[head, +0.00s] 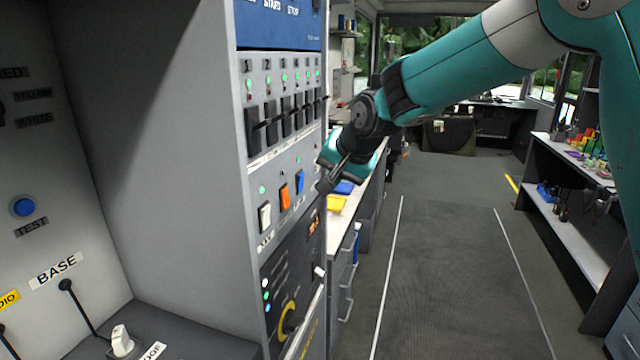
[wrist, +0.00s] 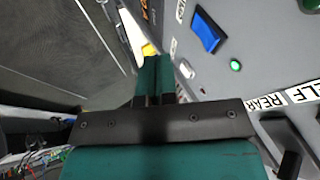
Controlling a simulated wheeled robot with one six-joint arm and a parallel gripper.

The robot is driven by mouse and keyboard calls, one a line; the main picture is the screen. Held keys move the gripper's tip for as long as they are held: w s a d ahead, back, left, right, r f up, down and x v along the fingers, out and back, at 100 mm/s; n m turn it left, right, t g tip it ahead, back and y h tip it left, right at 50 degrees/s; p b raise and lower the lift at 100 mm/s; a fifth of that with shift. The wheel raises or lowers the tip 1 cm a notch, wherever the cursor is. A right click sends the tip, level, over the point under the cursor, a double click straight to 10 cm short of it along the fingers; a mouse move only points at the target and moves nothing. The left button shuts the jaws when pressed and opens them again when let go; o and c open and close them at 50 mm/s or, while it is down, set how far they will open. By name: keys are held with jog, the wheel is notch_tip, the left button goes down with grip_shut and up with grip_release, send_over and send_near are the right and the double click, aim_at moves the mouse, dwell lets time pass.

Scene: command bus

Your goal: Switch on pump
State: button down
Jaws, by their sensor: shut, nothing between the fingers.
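A grey switch panel (head: 287,170) stands left of centre in the head view. On it are a white rocker (head: 265,216), an orange rocker (head: 285,197) and a blue rocker (head: 299,181), each with a green light above. I cannot read which switch is labelled pump. My gripper (head: 325,181) is shut and empty, just right of the blue rocker; contact cannot be told from the head view. In the wrist view my shut fingers (wrist: 153,66) point past the panel, apart from the blue rocker (wrist: 208,32), which is up and to their right.
Above the rockers is a row of black switches (head: 270,126) with green lights. Below is a dark panel with a yellow ring knob (head: 289,316). At left are a blue TEST button (head: 23,207) and a white toggle (head: 121,341). Open floor (head: 450,260) lies right of the panel.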

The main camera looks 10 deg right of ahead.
jog(key=b+v, duration=0.1)
jog(key=v, duration=0.7)
jog(key=shift+s+d+f, duration=0.2)
jog(key=shift+s+d, duration=0.05)
jog(key=shift+s, duration=0.05)
jog(key=s+a+f+n+g, duration=0.1)
jog(key=s+f+n+g, duration=0.1)
jog(key=s, duration=0.8)
jog(key=s+a+f+n+g+y, duration=0.1)
jog(key=s+f+n, duration=0.3)
jog(key=s, duration=0.6)
jog(key=s+a+f+n+g, duration=0.3)
jog(key=s+n, duration=0.3)
jog(key=s, duration=0.5)
jog(key=shift+n+g, duration=0.3)
jog(key=shift+g, duration=0.2)
jog(key=shift+s+f, duration=0.1)
